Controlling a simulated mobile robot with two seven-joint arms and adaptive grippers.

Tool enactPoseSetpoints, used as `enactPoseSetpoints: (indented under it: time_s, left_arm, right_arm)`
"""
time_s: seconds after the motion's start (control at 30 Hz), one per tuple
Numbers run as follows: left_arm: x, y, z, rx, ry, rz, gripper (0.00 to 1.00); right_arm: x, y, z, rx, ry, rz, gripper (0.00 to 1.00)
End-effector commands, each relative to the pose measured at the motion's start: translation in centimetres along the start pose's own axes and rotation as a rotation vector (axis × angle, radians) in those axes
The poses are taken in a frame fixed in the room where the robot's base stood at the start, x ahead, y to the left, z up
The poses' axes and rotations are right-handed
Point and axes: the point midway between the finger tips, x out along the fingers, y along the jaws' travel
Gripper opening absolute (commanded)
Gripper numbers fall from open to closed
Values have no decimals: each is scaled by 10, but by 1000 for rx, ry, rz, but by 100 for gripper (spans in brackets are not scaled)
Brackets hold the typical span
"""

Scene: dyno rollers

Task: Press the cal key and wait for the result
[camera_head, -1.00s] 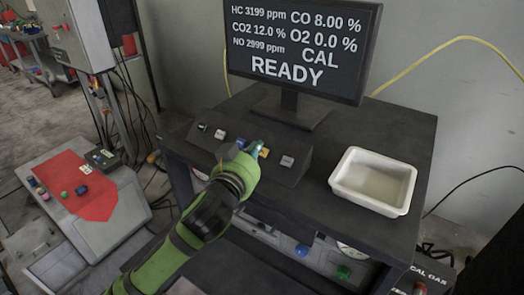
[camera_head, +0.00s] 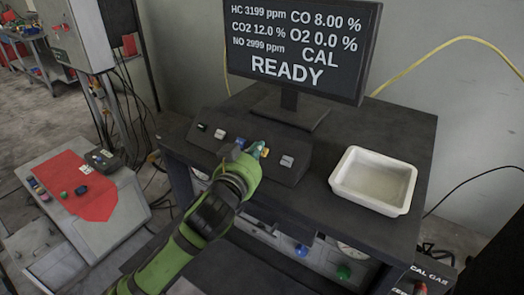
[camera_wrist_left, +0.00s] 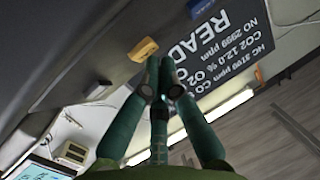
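A sloped dark key panel (camera_head: 268,171) stands on the bench with several small coloured keys in a row. My left gripper (camera_head: 259,148) is over the panel, close beside the yellow key (camera_head: 265,152). In the left wrist view the fingertips (camera_wrist_left: 162,78) are drawn together with nothing between them, just beside the yellow key (camera_wrist_left: 143,49). I cannot tell whether they touch it. A white key (camera_head: 287,161) lies to the right. Key labels are not readable. The monitor (camera_head: 293,50) reads "CAL READY" with gas values. My right gripper is not in view.
A white tray (camera_head: 343,188) sits on the bench top (camera_head: 325,140) right of the panel. The monitor stand (camera_head: 290,108) rises behind the keys. A grey console (camera_head: 110,222) with a red top is at the lower left. A yellow hose (camera_head: 430,55) runs along the wall.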

Motion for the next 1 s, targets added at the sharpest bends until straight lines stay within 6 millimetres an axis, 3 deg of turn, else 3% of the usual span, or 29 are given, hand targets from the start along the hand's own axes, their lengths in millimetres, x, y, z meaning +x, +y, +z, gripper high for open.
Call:
enactPoseSetpoints:
  time_s: [1.0]
  left_arm:
    - [6,2,6,1,-1,0,0]
  right_arm:
    - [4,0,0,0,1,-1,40]
